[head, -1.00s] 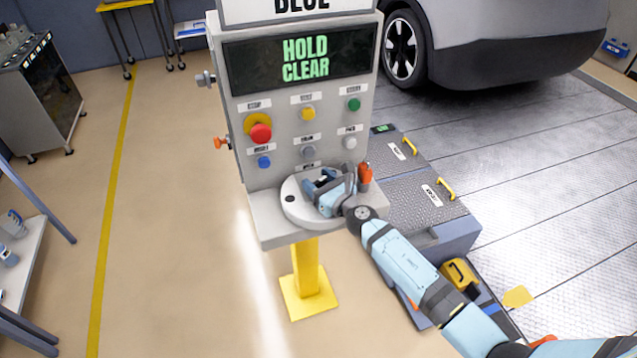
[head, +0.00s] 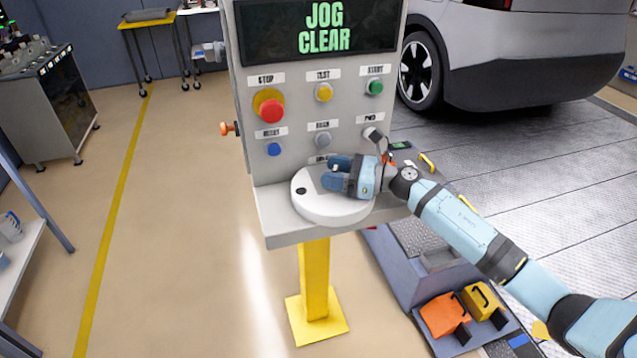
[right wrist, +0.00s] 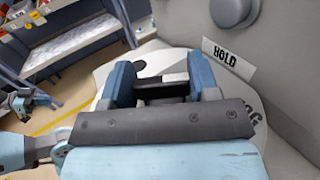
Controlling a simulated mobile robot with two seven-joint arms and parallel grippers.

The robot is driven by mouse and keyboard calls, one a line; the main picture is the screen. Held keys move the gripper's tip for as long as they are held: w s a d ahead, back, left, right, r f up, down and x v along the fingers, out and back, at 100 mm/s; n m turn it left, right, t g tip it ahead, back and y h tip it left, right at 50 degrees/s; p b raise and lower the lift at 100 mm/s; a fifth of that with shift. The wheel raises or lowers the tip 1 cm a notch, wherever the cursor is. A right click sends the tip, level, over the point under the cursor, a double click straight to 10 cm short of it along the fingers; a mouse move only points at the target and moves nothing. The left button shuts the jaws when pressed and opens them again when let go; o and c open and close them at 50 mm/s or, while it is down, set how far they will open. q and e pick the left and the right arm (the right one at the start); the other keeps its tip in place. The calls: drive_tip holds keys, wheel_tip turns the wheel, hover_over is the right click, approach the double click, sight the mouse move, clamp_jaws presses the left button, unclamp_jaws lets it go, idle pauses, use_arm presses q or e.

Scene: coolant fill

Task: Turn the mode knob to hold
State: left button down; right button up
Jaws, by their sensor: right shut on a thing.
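The mode knob's round white base (head: 318,207) sits on the ledge of the grey panel, with a black dot at its left. My right gripper (head: 335,176) is over it, mostly hiding the knob's bar. In the right wrist view, the gripper is shut on the bar of the mode knob (right wrist: 165,80). The display (head: 322,30) reads JOG CLEAR. What looks like my left gripper (right wrist: 20,102) is small at the left of the wrist view.
Above the knob are a red stop button (head: 270,107), a blue button (head: 274,149), a yellow button (head: 323,92), a green button (head: 375,87) and grey ones. A yellow post (head: 314,280) supports the panel. A car (head: 510,60) stands behind at right.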

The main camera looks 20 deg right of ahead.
drive_tip(key=shift+g, duration=0.3)
drive_tip(key=o, duration=1.3)
drive_tip(key=shift+r, duration=0.15)
wheel_tip(320, 180, up, 20)
drive_tip(key=shift+f+p, duration=0.1)
drive_tip(key=shift+p, duration=0.5)
